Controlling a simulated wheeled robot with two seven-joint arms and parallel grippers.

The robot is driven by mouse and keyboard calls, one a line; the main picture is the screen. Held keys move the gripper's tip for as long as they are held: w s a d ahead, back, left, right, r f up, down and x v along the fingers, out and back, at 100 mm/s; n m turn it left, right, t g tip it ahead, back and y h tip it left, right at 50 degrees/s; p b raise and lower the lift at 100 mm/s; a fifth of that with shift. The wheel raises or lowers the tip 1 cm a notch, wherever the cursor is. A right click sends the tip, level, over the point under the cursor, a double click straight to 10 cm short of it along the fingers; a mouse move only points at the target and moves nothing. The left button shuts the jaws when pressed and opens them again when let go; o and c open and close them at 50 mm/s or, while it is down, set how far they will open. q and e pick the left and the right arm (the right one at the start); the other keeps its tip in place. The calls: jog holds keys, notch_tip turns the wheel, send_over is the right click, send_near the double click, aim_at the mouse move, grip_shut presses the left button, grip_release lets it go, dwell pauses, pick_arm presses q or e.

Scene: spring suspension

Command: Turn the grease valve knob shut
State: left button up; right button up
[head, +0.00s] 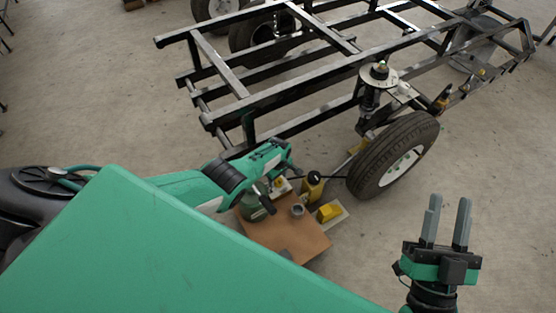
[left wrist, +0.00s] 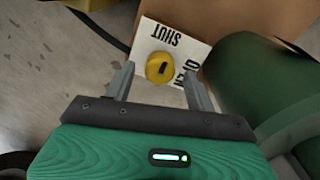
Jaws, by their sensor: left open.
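The yellow round knob (left wrist: 160,67) sits on a white plate (left wrist: 190,48) in the left wrist view. A short black mark on the knob runs roughly up and down the picture. The word SHUT reads upside down above the knob; a second word at the right is partly hidden by a finger. My left gripper (left wrist: 155,76) is open, one finger on each side of the knob; I cannot tell whether they touch it. In the head view, my left arm partly covers the white plate (head: 284,185). My right gripper (head: 449,203) is open and empty, away at the right.
A brown board (head: 285,238) carries a green cylinder (left wrist: 265,75) close to my left gripper, a small grey cup (head: 297,210) and a yellow block (head: 330,212). A yellow bottle (head: 312,186) stands behind. A wheel (head: 395,155) and black frame (head: 285,90) lie beyond. Floor at right is clear.

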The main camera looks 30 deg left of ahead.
aim_at(278, 180)
pick_arm(q)
notch_tip(278, 180, up, 2)
jog(key=shift+r+p, duration=0.1)
jog(key=shift+p, duration=0.65)
jog(key=shift+r+p, duration=0.8)
jog(key=shift+r, duration=0.15)
pick_arm(e)
jog(key=s+a+f+g, duration=0.2)
jog(key=a+f+g, duration=0.2)
jog(key=f+g, duration=0.75)
pick_arm(q)
jog(key=shift+r+p, duration=0.6)
jog(key=shift+r, duration=0.2)
jog(key=shift+r+p, duration=0.4)
jog(key=shift+r, duration=0.15)
jog(key=shift+r+p, duration=1.65)
jog(key=shift+r, duration=1)
pick_arm(e)
jog(key=s+d+f+g+h, duration=0.4)
jog(key=d+f+g+h, duration=0.1)
jog(key=d, duration=0.3)
jog(key=shift+s+d+f+g, duration=0.2)
jog(key=shift+s+g, duration=0.15)
jog(key=shift+s, duration=0.05)
